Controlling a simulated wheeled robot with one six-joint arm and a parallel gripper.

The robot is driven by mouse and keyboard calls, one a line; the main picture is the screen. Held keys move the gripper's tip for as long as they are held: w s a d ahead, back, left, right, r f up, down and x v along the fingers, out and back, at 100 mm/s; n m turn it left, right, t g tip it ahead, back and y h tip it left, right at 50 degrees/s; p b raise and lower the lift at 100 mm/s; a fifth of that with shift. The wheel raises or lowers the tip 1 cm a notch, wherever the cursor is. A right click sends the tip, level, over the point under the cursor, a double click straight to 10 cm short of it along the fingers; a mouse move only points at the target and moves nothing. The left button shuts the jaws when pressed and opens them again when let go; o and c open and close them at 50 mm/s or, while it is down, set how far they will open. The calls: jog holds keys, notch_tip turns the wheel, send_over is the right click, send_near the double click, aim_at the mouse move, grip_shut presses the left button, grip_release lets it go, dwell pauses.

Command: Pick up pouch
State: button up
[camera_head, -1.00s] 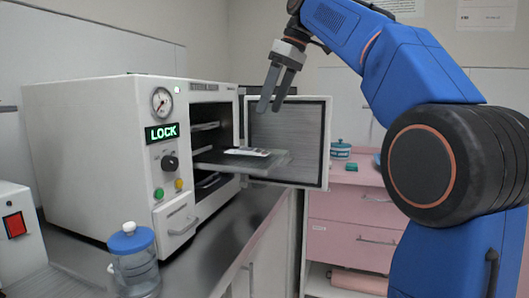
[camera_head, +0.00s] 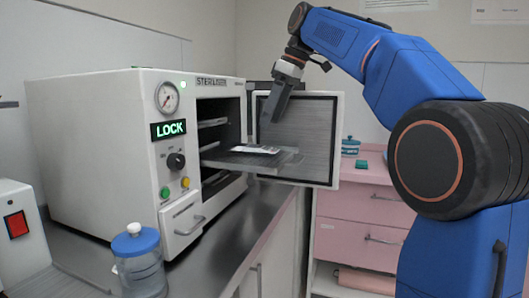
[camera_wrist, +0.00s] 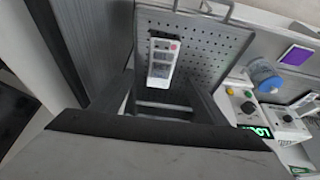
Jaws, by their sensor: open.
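The pouch (camera_head: 255,150) is a small, flat white packet with printed marks. It lies on a tray (camera_head: 235,163) pulled partly out of the open sterilizer (camera_head: 105,135). In the wrist view the pouch (camera_wrist: 161,62) lies on the perforated tray (camera_wrist: 205,50), seen between and beyond my fingers. My gripper (camera_head: 274,118) hangs above the tray and slightly right of the pouch in the head view, apart from it. Its fingers, also seen in the wrist view (camera_wrist: 163,98), are spread and empty.
The sterilizer's open door (camera_head: 325,135) stands upright close to the right of my gripper. A blue-lidded jar (camera_head: 140,262) is on the counter in front. Pink drawers (camera_head: 355,210) with a teal jar (camera_head: 350,147) stand behind. Air above the tray is free.

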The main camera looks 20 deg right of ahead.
aim_at(257, 146)
jog(key=x, duration=0.3)
jog(key=shift+a+f, duration=0.1)
jog(key=shift+f, duration=0.15)
jog(key=shift+a+x, duration=0.2)
jog(key=shift+x, duration=2.45)
jog(key=shift+r, duration=0.1)
jog(key=c, duration=1.1)
jog(key=shift+r, duration=0.1)
jog(key=shift+c, duration=0.2)
notch_tip(257, 146, up, 10)
